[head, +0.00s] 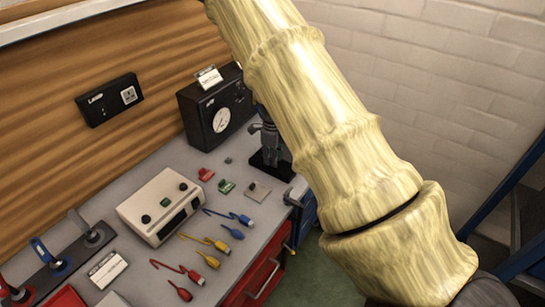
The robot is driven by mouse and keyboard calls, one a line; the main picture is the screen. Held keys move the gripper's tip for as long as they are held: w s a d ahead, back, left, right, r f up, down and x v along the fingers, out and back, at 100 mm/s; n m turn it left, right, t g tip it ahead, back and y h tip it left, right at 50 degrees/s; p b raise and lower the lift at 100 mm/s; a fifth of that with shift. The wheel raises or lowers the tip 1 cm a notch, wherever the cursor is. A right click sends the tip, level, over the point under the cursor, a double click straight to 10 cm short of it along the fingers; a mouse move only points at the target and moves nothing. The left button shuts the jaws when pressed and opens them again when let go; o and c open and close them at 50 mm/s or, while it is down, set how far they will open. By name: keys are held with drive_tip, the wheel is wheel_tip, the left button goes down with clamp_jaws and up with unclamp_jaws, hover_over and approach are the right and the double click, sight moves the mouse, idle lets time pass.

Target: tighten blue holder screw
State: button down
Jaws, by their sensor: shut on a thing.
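My arm, in a pale yellow streaked cover, crosses the head view from lower right to top and leaves the frame at the top. I cannot make out my gripper or anything held in it. A dark grey mechanism on a black base (270,160) stands at the back right of the bench, partly hidden by my arm. A blue-topped piece (40,248) stands in a dark rack at the left, between a red one and a grey one. I cannot make out a screw or tell which part is the blue holder.
The grey bench (150,160) carries a cream control box (160,206), a black gauge box (217,110) and small red, green and grey blocks. Blue, yellow and red leads lie near the front edge. Red drawers (262,275) are below, a blue frame (525,165) at right.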

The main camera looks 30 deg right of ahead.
drive_tip(key=c, duration=1.2)
unclamp_jaws()
drive_tip(key=shift+w+d+r, duration=0.1)
drive_tip(key=shift+r, duration=0.15)
drive_tip(key=shift+f, duration=0.1)
wheel_tip(320, 180, up, 12)
